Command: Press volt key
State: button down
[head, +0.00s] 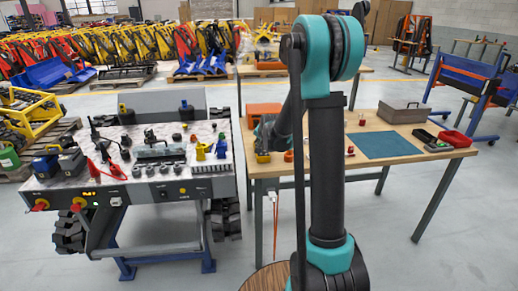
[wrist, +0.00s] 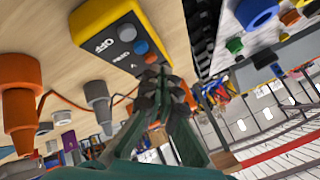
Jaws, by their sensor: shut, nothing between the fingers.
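A yellow meter with a dark grey face (wrist: 92,20) is at the upper middle of the wrist view, its lettering tilted. In the head view the meter (head: 263,158) shows small at the wooden table's left end, below my gripper.
An orange plug-like part (wrist: 20,85) and a grey one (wrist: 97,95) stand near the meter, with an orange cable. The wooden table (head: 435,160) also bears a teal mat (head: 383,145) and a grey case (head: 404,112). A cluttered workbench (head: 150,190) stands close on the left.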

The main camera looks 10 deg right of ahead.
jog(key=shift+r, duration=0.35)
jog(key=shift+r, duration=2.5)
jog(key=c, duration=2.3)
grip_release()
